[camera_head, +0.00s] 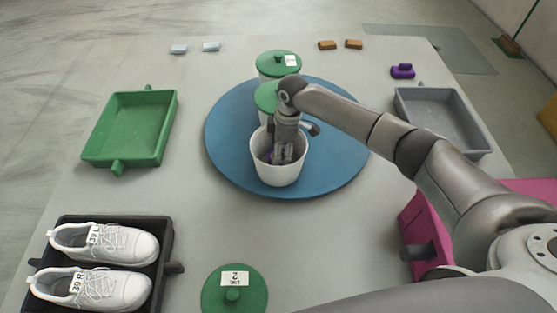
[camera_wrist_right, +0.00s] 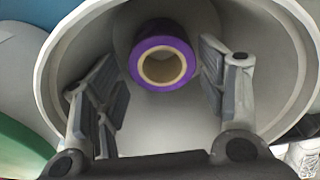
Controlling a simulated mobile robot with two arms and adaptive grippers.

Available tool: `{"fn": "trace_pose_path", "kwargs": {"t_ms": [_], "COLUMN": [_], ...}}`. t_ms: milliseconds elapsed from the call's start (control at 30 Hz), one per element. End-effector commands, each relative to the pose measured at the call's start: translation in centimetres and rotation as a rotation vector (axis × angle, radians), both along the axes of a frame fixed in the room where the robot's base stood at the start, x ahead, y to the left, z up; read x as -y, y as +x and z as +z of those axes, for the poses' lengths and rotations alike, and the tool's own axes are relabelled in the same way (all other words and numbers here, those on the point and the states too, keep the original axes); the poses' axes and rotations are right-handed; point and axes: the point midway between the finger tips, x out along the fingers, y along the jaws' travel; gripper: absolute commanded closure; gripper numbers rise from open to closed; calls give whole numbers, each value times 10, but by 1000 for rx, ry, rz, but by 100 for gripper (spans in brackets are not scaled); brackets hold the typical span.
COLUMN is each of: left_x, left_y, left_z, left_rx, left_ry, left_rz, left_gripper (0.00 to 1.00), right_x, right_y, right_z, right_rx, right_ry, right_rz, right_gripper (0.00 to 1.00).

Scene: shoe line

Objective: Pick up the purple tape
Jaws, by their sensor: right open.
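The purple tape (camera_wrist_right: 162,62) is a roll with a pale core, inside the white open pot (camera_head: 278,176). In the right wrist view it shows near the pot's (camera_wrist_right: 62,62) far inner wall, between and beyond my right gripper's (camera_wrist_right: 158,95) fingers. My right gripper also shows in the head view (camera_head: 282,158), reaching down into the pot. Its fingers are open and apart from the tape, with nothing between the pads. In the head view only a sliver of purple (camera_head: 267,157) shows beside the gripper. My left gripper is not in view.
The pot stands on a blue round turntable (camera_head: 230,150) with two green-lidded pots behind. A green lid (camera_head: 235,291) lies in front. Around are a green tray (camera_head: 130,128), a grey tray (camera_head: 440,118), a black shoe tray (camera_head: 168,235) and a pink bin (camera_head: 420,225).

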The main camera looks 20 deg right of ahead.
Motion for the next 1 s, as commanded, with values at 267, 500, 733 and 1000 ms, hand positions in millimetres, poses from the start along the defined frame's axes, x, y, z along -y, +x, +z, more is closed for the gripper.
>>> {"fn": "trace_pose_path", "kwargs": {"t_ms": [267, 500, 733, 1000], "left_x": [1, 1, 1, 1], "left_y": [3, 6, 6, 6], "left_z": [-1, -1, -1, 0], "left_rx": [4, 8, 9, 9], "left_ry": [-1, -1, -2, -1], "left_rz": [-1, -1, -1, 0], "left_gripper": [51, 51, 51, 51], "right_x": [-6, -7, -7, -6], "right_y": [0, 0, 0, 0], "right_z": [-38, -41, -41, -40], "right_rx": [-3, -1, -1, -1], "right_ry": [-1, -1, -1, -1], "right_rz": [-1, 0, 0, 0], "right_gripper": [35, 35, 59, 66]}}
